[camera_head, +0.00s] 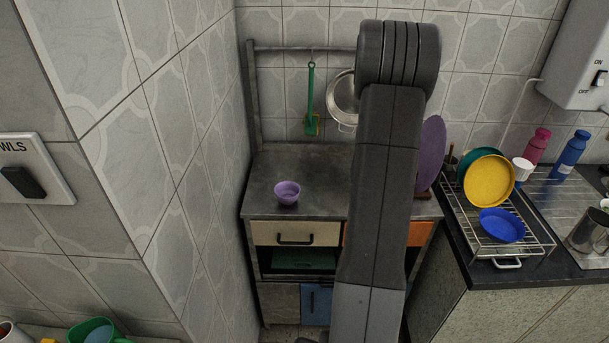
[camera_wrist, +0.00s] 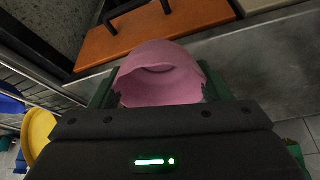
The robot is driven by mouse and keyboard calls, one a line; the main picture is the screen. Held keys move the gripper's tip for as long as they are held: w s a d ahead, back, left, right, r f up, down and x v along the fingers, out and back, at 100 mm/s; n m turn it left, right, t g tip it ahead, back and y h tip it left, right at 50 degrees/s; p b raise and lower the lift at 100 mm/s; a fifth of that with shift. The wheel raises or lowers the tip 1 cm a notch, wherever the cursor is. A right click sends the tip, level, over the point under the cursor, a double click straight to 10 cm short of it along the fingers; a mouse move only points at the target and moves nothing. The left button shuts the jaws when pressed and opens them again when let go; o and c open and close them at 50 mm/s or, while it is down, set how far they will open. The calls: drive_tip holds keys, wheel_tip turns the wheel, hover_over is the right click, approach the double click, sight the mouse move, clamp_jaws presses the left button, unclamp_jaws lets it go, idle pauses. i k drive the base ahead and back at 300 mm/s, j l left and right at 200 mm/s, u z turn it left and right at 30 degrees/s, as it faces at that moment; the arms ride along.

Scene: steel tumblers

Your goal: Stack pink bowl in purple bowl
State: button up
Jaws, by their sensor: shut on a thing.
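The purple bowl (camera_head: 287,192) stands upright on the grey top of a small cabinet in the head view. The pink bowl (camera_wrist: 160,72) shows in the wrist view, between the green fingers of my gripper (camera_wrist: 160,92). My gripper is shut on it, and the bowl's underside faces the top of the picture. In the head view my arm covers the middle, and neither my gripper nor the pink bowl shows there. The purple bowl does not show clearly in the wrist view.
The cabinet top (camera_head: 265,165) is clear around the purple bowl. A green spatula (camera_head: 310,100) and a colander (camera_head: 342,100) hang behind it. A purple board (camera_head: 431,150) stands at right, beside a dish rack (camera_head: 485,238) with yellow (camera_head: 489,181) and blue (camera_head: 502,225) dishes. A tiled wall is close at left.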

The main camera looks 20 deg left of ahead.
sight(287, 194)
drive_tip(key=l+u, duration=0.25)
drive_tip(key=u, duration=0.15)
drive_tip(key=l+u, duration=0.45)
drive_tip(key=u, duration=0.3)
drive_tip(key=i+u, duration=0.1)
drive_tip(key=u, duration=0.25)
drive_tip(key=i+l+u, duration=0.1)
drive_tip(key=u, duration=0.25)
drive_tip(key=i+l+u, duration=0.1)
drive_tip(key=u, duration=0.25)
drive_tip(key=i, duration=0.35)
